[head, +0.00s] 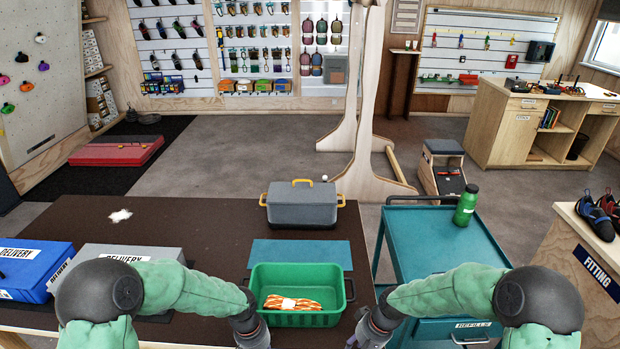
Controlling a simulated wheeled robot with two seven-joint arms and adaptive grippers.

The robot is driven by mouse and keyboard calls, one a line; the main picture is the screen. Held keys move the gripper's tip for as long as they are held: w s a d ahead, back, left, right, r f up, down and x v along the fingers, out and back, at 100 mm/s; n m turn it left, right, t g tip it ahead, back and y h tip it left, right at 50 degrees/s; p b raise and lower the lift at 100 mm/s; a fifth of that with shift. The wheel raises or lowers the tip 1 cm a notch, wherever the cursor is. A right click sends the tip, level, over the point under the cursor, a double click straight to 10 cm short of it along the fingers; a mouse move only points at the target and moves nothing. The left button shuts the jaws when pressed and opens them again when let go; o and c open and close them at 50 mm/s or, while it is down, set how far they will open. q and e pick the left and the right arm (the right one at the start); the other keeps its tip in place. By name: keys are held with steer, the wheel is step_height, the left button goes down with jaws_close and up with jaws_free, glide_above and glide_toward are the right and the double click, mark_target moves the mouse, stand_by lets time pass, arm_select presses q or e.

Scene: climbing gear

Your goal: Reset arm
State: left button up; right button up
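My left arm comes in from the left in the head view, and its gripper (252,332) is at the bottom edge, beside the left side of the green bin. My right arm comes in from the right, and its gripper (366,335) is at the bottom edge, between the bin and the teal cart. Both fingertips are cut off or too small to read. The green bin (300,319) stands on the dark table (215,232) and holds an orange and white striped bundle (292,302).
A grey lidded box (302,205) with yellow handles stands behind a teal mat (301,254). Blue (35,268) and grey (130,256) delivery boxes sit at left. A teal cart (440,240) bears a green bottle (466,206). A fitting bench (588,262) is at right.

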arm_select(q)
steer(key=s+d+f+n+t+h, duration=0.1)
steer(key=s+d+f+n+h, duration=0.1)
steer(key=s+f, duration=1.2)
steer(key=shift+s+d+f+n+h, duration=0.3)
steer(key=shift+s+d+n, duration=0.3)
steer(key=shift+s, duration=0.25)
arm_select(e)
steer(key=s+a+f+m, duration=0.1)
steer(key=s+a+f, duration=0.2)
steer(key=s+f, duration=1.2)
steer(key=shift+s+a+m+y, duration=0.2)
steer(key=shift+s+m+y, duration=0.15)
steer(key=shift+s, duration=0.85)
arm_select(q)
steer(key=shift+c, duration=0.5)
arm_select(e)
steer(key=shift+c, duration=0.5)
arm_select(q)
steer(key=shift+a, duration=0.1)
arm_select(e)
steer(key=shift+a, duration=0.1)
